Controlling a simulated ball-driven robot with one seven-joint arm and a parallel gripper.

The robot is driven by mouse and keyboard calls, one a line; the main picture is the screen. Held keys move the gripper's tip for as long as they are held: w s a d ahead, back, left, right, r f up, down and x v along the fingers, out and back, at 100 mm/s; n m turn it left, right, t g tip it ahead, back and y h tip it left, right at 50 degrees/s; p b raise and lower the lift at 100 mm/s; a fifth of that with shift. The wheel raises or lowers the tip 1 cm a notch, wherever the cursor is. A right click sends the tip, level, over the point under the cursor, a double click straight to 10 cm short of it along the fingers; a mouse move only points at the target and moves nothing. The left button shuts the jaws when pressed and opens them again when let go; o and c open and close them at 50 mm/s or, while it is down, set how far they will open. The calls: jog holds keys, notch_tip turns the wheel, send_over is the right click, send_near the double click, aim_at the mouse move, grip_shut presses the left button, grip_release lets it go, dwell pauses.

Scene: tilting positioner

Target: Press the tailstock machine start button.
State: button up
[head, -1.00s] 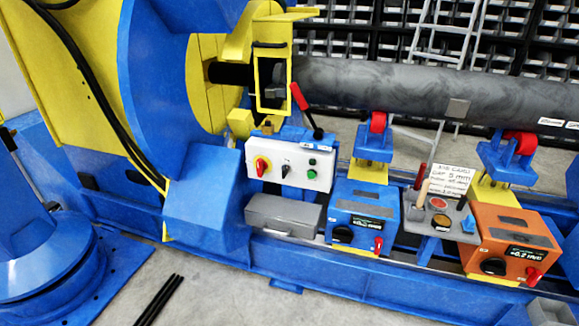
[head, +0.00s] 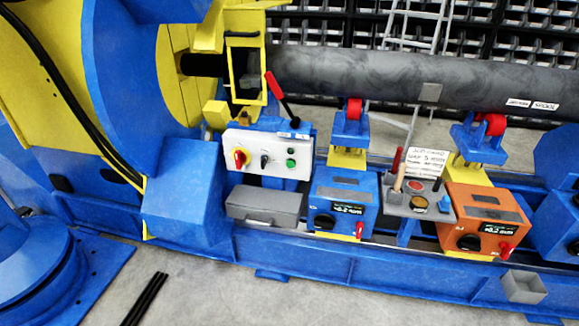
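A white control box (head: 267,153) is mounted on the blue machine left of centre in the head view. A lever with a red handle (head: 273,85) rises just above the box. My gripper is not in view.
A long grey pipe (head: 380,77) lies on red rollers. Below it stand a grey case (head: 265,205), a blue box (head: 342,200), a tool tray (head: 418,206) and an orange box (head: 480,220). Black rods (head: 146,298) lie on the floor. The front floor is otherwise mostly clear.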

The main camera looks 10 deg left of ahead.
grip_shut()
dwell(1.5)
